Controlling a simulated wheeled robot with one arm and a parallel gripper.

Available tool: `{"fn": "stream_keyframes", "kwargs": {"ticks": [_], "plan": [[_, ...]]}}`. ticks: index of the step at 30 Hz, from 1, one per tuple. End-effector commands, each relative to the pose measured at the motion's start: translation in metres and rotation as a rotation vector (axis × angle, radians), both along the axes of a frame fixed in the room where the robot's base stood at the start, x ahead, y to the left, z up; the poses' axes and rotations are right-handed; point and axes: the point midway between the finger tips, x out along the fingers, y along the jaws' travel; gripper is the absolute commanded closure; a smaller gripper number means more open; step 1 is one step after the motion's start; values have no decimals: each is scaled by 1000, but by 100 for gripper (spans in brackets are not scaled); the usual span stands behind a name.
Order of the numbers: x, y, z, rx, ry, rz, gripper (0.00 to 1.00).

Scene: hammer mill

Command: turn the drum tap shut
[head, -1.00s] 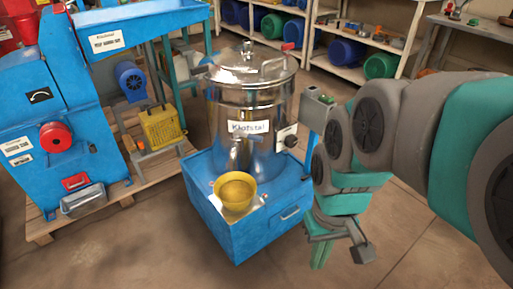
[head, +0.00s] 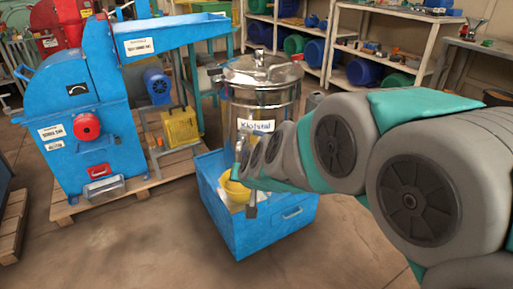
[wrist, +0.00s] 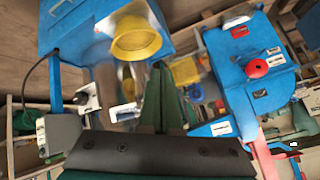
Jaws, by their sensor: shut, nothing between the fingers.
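The steel drum (head: 262,100) stands on a blue base (head: 278,229), with a lid and a white label. A yellow bowl (head: 237,191) sits on the base at the drum's front. My arm hides the drum's lower right part in the head view. The wrist view is tilted and shows the drum (wrist: 124,79), the bowl (wrist: 138,40) and the blue base (wrist: 68,22). My gripper (wrist: 160,72) is shut and empty, in front of the drum close to the bowl. I cannot make out the tap; it may be hidden by my gripper or arm.
A blue mill (head: 88,110) with a red knob stands on a pallet at left. A yellow guarded unit (head: 180,128) is between mill and drum. Shelves with drums (head: 362,73) line the back. A control box (wrist: 58,134) is beside the drum. Floor in front is clear.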

Motion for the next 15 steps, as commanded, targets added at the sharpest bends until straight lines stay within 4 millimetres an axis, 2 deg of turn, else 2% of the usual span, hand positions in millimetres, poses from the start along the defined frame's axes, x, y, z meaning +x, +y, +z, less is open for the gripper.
{"fn": "stream_keyframes", "kwargs": {"ticks": [1, 6, 10, 15], "plan": [[17, 16, -7, 11, -50, -22, 100], [71, 43, -11, 26, -237, -153, 100], [97, 52, -21, -4, -372, -266, 100], [111, 52, -33, -91, -554, -419, 100]]}}
